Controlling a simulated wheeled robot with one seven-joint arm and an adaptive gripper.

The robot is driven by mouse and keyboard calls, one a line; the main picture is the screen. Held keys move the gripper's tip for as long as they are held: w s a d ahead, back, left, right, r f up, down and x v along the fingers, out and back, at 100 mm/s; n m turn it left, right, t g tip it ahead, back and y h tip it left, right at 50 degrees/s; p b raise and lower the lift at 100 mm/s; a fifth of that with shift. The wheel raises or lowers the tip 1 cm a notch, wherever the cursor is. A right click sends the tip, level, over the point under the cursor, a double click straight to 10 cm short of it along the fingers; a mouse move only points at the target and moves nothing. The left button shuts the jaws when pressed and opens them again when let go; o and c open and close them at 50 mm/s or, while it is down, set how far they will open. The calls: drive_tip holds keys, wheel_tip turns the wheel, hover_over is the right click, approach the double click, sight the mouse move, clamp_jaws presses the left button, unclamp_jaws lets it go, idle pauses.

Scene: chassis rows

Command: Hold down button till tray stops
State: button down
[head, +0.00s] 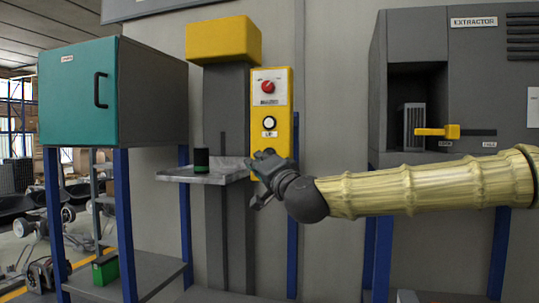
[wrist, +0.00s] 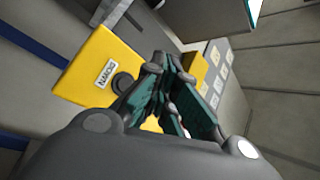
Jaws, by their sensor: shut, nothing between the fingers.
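A yellow control panel (head: 258,101) is fixed to the wall, with a red knob (head: 268,87) on top and a white button (head: 269,123) below it, over a small label. A grey tray (head: 228,178) sits on the column left of the panel and carries a dark cylinder with a green band (head: 201,160). My gripper (head: 263,162) is shut and empty in front of the panel's lower part, hiding it. The wrist view shows the panel's DOWN label (wrist: 106,74) and a dark round button (wrist: 122,83) beside my gripper (wrist: 166,66). I cannot tell whether the fingertips touch it.
A teal cabinet (head: 77,93) on blue legs stands at the left, close to the tray. A dark extractor unit (head: 405,30) with a yellow handle (head: 438,131) stands at the right. A yellow block (head: 223,39) tops the lift column (head: 227,103). Plain wall lies between panel and extractor.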

drive_tip(key=shift+w+d, duration=0.25)
drive_tip(key=shift+w, duration=0.5)
drive_tip(key=shift+w+d, duration=0.2)
drive_tip(key=shift+w, duration=0.6)
drive_tip(key=shift+w+d, duration=0.25)
drive_tip(key=shift+w, duration=0.5)
drive_tip(key=shift+w, duration=0.15)
drive_tip(key=shift+w+d, duration=0.15)
drive_tip(key=shift+w, duration=0.15)
